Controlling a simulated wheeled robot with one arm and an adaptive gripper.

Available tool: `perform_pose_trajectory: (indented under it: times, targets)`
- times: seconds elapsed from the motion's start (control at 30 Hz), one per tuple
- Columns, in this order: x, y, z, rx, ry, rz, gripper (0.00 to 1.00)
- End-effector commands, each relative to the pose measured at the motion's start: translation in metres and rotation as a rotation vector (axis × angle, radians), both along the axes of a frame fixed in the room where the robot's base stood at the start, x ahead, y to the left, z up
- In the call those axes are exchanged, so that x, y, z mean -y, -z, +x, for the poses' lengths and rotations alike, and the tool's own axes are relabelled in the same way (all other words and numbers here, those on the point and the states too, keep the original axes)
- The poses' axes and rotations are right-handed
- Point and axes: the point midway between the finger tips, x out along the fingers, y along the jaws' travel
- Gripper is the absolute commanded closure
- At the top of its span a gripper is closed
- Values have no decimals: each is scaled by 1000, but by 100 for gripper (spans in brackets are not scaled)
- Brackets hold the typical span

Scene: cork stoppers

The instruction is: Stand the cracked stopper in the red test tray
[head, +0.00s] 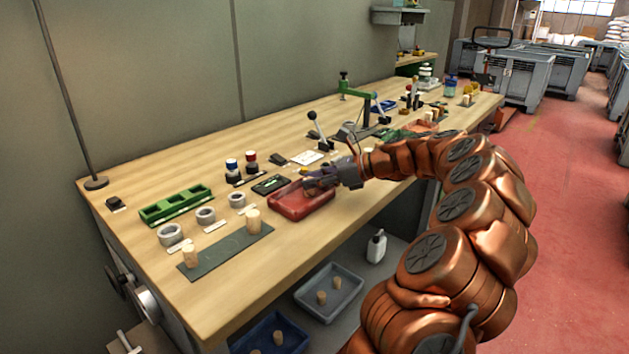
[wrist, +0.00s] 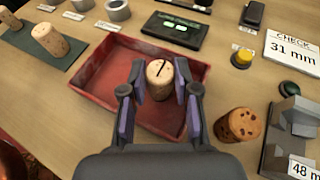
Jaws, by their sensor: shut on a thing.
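The cracked stopper (wrist: 160,80) is a pale cork with a dark line across its top. It is upright between the fingers of my gripper (wrist: 160,88), which is shut on it. Both are over the inside of the red test tray (wrist: 95,80); I cannot tell whether the cork's base touches the tray floor. In the head view the red tray (head: 288,207) lies near the bench's front edge, with my gripper (head: 318,184) over its right part. The cork is mostly hidden there.
A pitted cork (wrist: 240,125) stands just outside the tray's right side. Two plain corks (head: 190,257) (head: 253,221) stand on a dark green mat (head: 222,253) left of the tray. A display box (wrist: 174,30) and a yellow button (wrist: 242,58) sit behind the tray.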

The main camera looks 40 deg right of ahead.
Motion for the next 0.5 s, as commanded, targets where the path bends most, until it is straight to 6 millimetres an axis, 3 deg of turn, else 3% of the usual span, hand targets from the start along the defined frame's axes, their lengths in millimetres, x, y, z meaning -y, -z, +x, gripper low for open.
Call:
perform_pose_trajectory:
  times: [0.23, 0.27, 0.5]
  targets:
    - [0, 0, 0, 1, 0, 1, 82]
    - [0, 1, 0, 1, 0, 1, 69]
    - [0, 1, 0, 1, 0, 1, 45]
